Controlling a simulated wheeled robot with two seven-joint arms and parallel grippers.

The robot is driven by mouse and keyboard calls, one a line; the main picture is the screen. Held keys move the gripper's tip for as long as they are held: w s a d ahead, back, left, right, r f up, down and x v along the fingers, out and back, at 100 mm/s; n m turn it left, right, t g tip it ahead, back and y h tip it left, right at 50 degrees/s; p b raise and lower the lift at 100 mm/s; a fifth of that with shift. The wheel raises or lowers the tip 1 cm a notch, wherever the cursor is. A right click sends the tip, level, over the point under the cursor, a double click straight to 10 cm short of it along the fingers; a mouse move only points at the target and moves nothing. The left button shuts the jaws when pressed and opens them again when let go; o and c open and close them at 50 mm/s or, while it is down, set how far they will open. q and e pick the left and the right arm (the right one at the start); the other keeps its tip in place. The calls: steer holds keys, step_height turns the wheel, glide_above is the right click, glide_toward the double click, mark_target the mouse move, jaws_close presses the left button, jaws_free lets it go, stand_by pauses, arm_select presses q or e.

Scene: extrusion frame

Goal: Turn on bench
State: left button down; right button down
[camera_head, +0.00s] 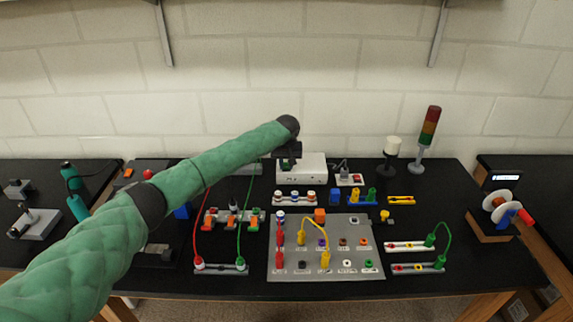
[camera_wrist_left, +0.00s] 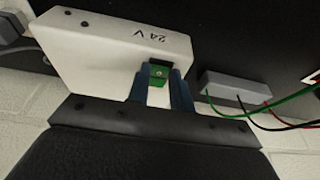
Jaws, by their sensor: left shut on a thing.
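A white box marked "24 V" (camera_head: 302,168) stands at the back of the black bench (camera_head: 440,185), near the wall. It fills the upper left of the left wrist view (camera_wrist_left: 110,50). A small green block with a screw (camera_wrist_left: 160,71) sits at the box's edge. My left gripper (camera_head: 290,158) reaches over from the left to the box. In the left wrist view its two blue fingers (camera_wrist_left: 160,84) are shut on the green block, one on each side. The fingers partly cover the block and the box edge. My right gripper is in neither view.
A grey panel (camera_head: 310,265) with sockets and yellow leads lies in front of the box. A signal tower (camera_head: 428,138) and a white-topped post (camera_head: 391,152) stand to its right. A grey terminal strip (camera_wrist_left: 228,88) with green, red and black wires lies beside the box.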

mark_target(287, 168)
arm_select(q)
steer(key=shift+w+r+g, duration=0.2)
steer(key=shift+w+g, duration=0.05)
steer(key=shift+g, duration=0.75)
steer(key=c, duration=1.2)
jaws_free()
steer(key=shift+c, duration=0.2)
steer(key=shift+r+b, duration=0.3)
steer(key=shift+r, duration=0.1)
step_height(287, 168, up, 2)
steer(key=shift+s+r+b, duration=0.1)
steer(key=shift+b, duration=0.5)
steer(key=shift+s+r+b, duration=0.2)
steer(key=shift+r+b, duration=0.55)
steer(key=shift+r, duration=1.6)
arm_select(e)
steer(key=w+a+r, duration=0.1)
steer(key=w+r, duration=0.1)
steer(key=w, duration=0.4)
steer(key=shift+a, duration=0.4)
